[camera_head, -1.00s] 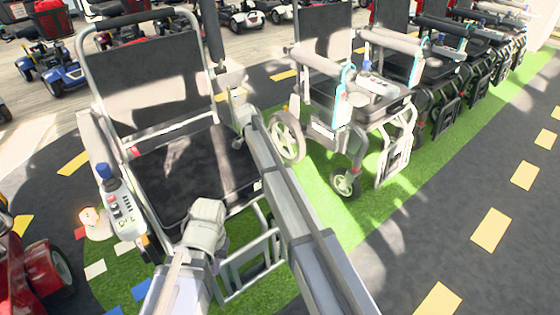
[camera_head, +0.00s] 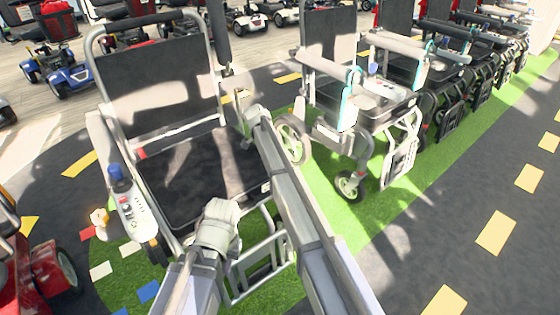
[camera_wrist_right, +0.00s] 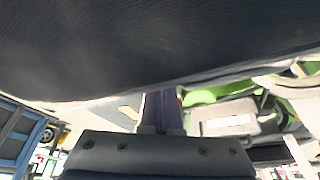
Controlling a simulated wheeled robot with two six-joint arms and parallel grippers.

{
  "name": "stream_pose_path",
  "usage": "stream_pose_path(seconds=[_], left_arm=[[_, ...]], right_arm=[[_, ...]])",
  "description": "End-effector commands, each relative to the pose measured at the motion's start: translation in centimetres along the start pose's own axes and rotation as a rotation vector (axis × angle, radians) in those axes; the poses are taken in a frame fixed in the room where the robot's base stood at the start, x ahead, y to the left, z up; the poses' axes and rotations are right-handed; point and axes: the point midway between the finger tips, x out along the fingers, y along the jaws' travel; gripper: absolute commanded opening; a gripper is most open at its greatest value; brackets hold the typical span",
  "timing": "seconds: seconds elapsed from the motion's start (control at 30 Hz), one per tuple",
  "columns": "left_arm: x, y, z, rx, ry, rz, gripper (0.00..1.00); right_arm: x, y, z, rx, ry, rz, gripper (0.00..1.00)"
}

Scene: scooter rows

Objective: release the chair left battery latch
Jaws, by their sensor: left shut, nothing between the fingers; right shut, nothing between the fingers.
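The nearest wheelchair (camera_head: 195,180) has a dark seat and backrest on a grey frame and faces me. A small red part (camera_head: 140,153) shows on its frame at the picture's left, where seat and backrest meet; I cannot tell whether it is the battery latch. My left gripper (camera_head: 222,209) is shut and empty, in front of the seat's front edge, apart from the red part. My right arm reaches up along the chair's right side. Its gripper (camera_wrist_right: 163,112) appears shut and empty in the right wrist view, just under a dark chair surface (camera_wrist_right: 150,45).
A joystick control box (camera_head: 130,205) sits on the chair's left armrest. A red scooter (camera_head: 40,270) stands close at the left. More folding chairs (camera_head: 365,100) line up to the right on a green strip. Open dark road lies at the far right.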

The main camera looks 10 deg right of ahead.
Motion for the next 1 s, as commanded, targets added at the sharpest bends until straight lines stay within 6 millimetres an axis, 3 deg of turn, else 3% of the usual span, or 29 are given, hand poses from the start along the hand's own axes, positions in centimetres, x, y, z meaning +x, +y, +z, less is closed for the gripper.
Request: stream_pose_path(seconds=[0.3, 0.67, 0.9, 1.0], left_arm=[[0.0, 0.0, 0.0, 0.000, 0.000, 0.000, 0.00], [0.0, 0.0, 0.0, 0.000, 0.000, 0.000, 0.00], [0.0, 0.0, 0.0, 0.000, 0.000, 0.000, 0.00], [0.0, 0.0, 0.0, 0.000, 0.000, 0.000, 0.00]], right_arm=[[-0.2, 1.1, 0.6, 0.000, 0.000, 0.000, 0.00], [-0.2, 0.9, 0.5, 0.000, -0.001, 0.000, 0.00], [0.1, -0.5, -0.1, 0.001, 0.000, 0.000, 0.00], [0.2, 0.5, -0.4, 0.001, 0.000, 0.000, 0.00]])
